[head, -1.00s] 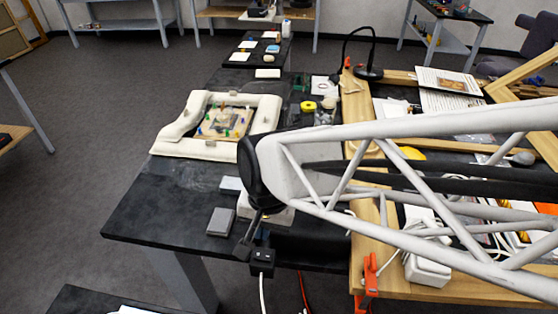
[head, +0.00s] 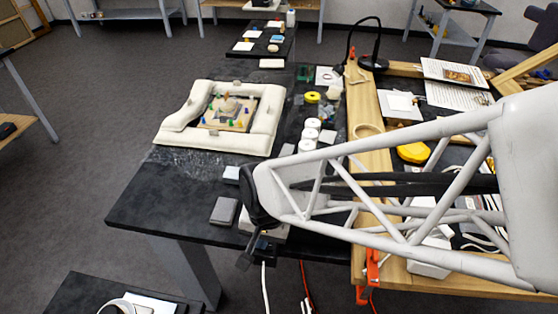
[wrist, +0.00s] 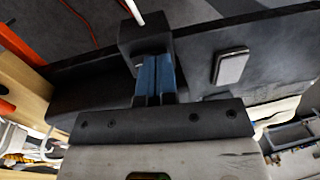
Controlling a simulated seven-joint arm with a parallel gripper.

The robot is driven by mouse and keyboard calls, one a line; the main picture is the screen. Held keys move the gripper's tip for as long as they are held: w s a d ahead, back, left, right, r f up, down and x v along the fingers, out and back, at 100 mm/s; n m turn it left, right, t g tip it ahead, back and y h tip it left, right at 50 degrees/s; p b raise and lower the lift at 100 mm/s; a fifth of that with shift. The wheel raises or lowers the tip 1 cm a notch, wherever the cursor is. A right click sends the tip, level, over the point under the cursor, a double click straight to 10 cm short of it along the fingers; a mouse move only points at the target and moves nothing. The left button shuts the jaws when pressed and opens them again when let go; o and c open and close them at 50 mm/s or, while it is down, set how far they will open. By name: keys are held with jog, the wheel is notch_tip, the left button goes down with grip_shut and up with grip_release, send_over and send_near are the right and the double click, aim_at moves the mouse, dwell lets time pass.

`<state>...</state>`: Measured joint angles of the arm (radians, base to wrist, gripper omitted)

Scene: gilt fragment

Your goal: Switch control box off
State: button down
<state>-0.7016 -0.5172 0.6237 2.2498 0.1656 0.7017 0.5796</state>
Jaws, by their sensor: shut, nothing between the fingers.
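A small black box with a white cable, which looks like the control box, is at the table's front edge. In the wrist view the box (wrist: 143,34) is straight ahead of my gripper (wrist: 153,60), whose blue fingers are shut side by side and empty. The fingertips overlap the box there; I cannot tell whether they touch it. In the head view my gripper (head: 245,260) points down by the table edge and, with my wrist, hides most of the box. The box's switch and its position cannot be made out.
A grey block (head: 224,211) lies on the black table (head: 150,207) left of my wrist. A white box (head: 272,231) is partly behind my wrist. A padded frame (head: 190,138) holds the fragment further back. The wooden frame (head: 395,275) and an orange clamp (head: 372,268) are to the right.

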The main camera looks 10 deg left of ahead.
aim_at(271, 245)
jog(key=shift+f, duration=0.1)
jog(key=shift+a+f+h, duration=0.2)
jog(key=shift+f+h, duration=0.15)
jog(key=shift+h, duration=0.25)
jog(key=shift+d, duration=0.1)
jog(key=shift+s+d+f, duration=0.1)
jog(key=shift+d+f, duration=0.05)
jog(key=shift+f, duration=0.05)
jog(key=shift+d, duration=0.75)
jog(key=shift+s+r, duration=0.1)
jog(key=shift+r, duration=0.05)
notch_tip(271, 245, up, 15)
jog(key=shift+w, duration=0.3)
dwell(0.3)
